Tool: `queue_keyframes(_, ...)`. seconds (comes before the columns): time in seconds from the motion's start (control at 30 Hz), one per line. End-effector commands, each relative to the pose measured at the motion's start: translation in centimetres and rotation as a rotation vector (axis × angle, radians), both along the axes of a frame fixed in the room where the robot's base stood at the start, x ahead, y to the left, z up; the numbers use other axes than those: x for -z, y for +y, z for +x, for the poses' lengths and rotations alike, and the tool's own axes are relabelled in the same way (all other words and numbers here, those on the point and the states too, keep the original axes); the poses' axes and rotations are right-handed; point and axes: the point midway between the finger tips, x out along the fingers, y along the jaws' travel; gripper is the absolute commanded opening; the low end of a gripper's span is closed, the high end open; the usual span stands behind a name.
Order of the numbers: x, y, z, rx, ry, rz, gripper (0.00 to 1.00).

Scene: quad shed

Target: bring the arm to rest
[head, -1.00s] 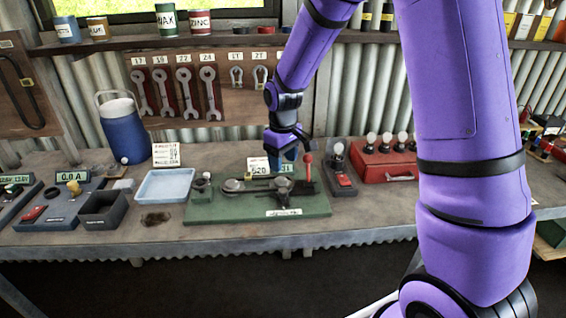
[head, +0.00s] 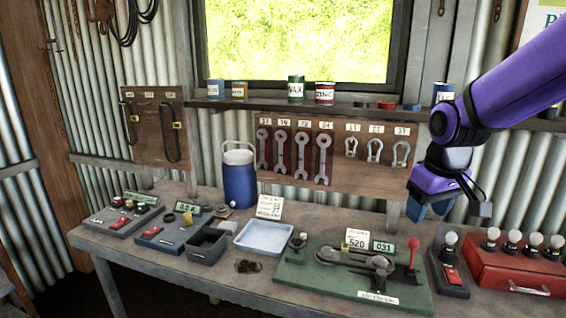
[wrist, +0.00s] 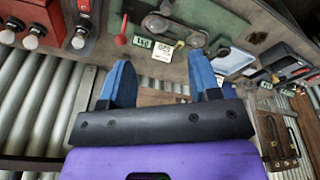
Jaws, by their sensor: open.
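My purple arm comes in from the right in the head view. My gripper (head: 428,208) has blue fingers and hangs in the air above the right part of the bench, in front of the tool board. In the wrist view the two blue fingers of my gripper (wrist: 163,88) stand well apart with nothing between them. Beyond them lies the green board (wrist: 225,25) with its metal linkage, a red-knobbed lever (wrist: 121,40) and number cards. The gripper touches nothing that I can see.
The bench (head: 200,275) holds the green board (head: 310,285), a light-blue tray (head: 264,238), a blue jug (head: 239,180), a red box with bulbs (head: 515,272) and a bulb stand (head: 449,272). Wrenches and shackles hang on the tool board (head: 340,165). A shelf (head: 260,104) with cans runs above.

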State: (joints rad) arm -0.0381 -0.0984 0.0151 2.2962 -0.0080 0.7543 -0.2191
Motion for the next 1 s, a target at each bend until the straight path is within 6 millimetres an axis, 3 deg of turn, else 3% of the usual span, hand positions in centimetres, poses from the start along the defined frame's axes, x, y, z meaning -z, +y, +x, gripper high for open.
queue_keyframes(0.1,-2.5,-0.4,-2.9,0.042,-0.047,0.009,0.57)
queue_keyframes(0.3,-5.4,-1.0,-7.6,0.110,-0.116,0.028,0.57)
queue_keyframes(0.6,-7.7,-1.6,-14.8,0.208,-0.215,0.063,0.57)
queue_keyframes(0.8,-8.1,-1.8,-17.9,0.252,-0.258,0.082,0.57)
queue_keyframes(1.0,-8.1,-1.9,-18.9,0.267,-0.269,0.089,0.57)
